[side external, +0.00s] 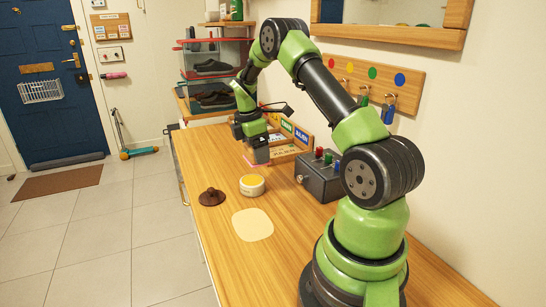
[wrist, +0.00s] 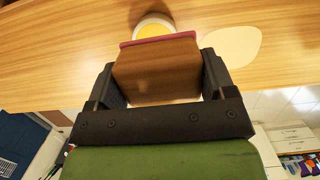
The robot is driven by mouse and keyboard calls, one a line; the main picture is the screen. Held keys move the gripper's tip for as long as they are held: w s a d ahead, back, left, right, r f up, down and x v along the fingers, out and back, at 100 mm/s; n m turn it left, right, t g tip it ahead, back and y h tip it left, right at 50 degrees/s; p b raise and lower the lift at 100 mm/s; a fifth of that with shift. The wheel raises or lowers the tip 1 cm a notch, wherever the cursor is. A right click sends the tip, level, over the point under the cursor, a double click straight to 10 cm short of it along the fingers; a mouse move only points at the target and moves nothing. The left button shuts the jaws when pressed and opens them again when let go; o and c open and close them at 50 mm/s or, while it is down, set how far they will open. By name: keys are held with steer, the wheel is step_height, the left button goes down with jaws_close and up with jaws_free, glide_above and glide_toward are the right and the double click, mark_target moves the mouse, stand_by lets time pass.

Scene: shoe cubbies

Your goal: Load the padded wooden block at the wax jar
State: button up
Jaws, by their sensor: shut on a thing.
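My gripper (side external: 256,148) is shut on the padded wooden block (wrist: 157,75), one finger on each side of it. The block is brown wood with a pink-red pad (wrist: 158,40) along its far face in the wrist view. In the side view the pad shows at the block's lower end (side external: 258,163), above the counter and behind the wax jar. The wax jar (side external: 252,185) is a low white round pot with yellow wax, open at the top. In the wrist view the jar (wrist: 153,27) lies beyond the block, partly hidden by it.
A dark brown knobbed piece (side external: 211,197) sits left of the jar. A pale cream patch (side external: 252,225) lies on the wooden counter (side external: 205,160) in front. A grey box with coloured knobs (side external: 319,180) stands right, a wooden tray with coloured labels (side external: 290,138) behind it.

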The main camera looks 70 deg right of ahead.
mark_target(254, 180)
steer(key=shift+w+d, duration=0.1)
steer(key=shift+w, duration=0.55)
steer(key=shift+w+f, duration=0.1)
steer(key=shift+f, duration=2.8)
steer(key=shift+f, duration=0.6)
steer(key=shift+r, duration=0.1)
steer(key=shift+r, duration=3.45)
